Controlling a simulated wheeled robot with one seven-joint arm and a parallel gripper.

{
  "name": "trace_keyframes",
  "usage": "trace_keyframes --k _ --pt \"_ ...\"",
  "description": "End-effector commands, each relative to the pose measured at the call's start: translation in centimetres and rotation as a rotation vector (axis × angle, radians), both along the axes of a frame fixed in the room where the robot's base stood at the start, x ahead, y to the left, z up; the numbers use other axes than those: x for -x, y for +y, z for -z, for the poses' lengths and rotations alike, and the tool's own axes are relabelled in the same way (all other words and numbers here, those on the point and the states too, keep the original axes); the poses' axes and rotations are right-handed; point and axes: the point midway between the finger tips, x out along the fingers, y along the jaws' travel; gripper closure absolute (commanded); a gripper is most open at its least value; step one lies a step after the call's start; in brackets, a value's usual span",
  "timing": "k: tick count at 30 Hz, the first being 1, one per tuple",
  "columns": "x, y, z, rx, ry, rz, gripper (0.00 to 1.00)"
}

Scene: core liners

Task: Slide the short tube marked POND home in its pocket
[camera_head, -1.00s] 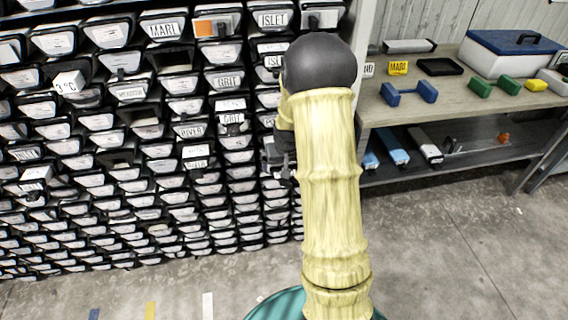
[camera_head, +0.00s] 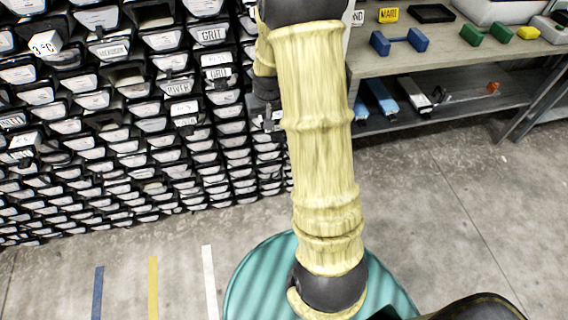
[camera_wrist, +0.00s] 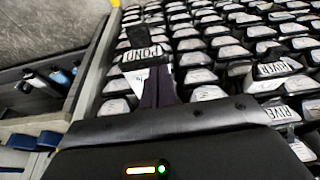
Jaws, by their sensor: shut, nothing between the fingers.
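The tube end marked POND (camera_wrist: 143,53) shows in the wrist view, its white label upside down, in the rack of pockets left of the picture's middle. A dark block (camera_wrist: 137,36) shows just beyond the label. My gripper (camera_wrist: 158,80) is shut and empty, its dark fingers pointing at the rack close to the lower edge of the POND label. I cannot tell whether they touch it. How far the tube stands out of its pocket is not clear. In the head view my arm hides the POND tube.
The rack (camera_head: 120,131) fills the left of the head view, with many label-faced tube ends, several standing out. Floor in front is open, with coloured strips (camera_head: 153,285).

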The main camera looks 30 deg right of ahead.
Motion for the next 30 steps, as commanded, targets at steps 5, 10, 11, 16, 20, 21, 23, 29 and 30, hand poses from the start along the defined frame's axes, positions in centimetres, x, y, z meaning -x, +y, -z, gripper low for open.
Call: trace_keyframes --k 5,10,11,16,20,21,23,29,30 --pt "5.7 5.6 -3.6 -0.005 0.025 -0.087 1.00" --pt "12.0 9.6 -5.7 -0.009 0.056 -0.165 1.00" --pt "13.1 10.1 -5.9 -0.010 0.061 -0.177 1.00" --pt "17.0 12.0 -6.5 -0.012 0.080 -0.223 1.00" --pt "17.8 12.2 -6.5 -0.012 0.086 -0.230 1.00" --pt "17.7 12.2 -6.5 -0.012 0.086 -0.230 1.00" --pt "17.7 12.2 -6.5 -0.012 0.086 -0.229 1.00" --pt "17.7 12.2 -6.5 -0.012 0.085 -0.229 1.00" --pt "17.6 12.2 -6.5 -0.012 0.085 -0.228 1.00"
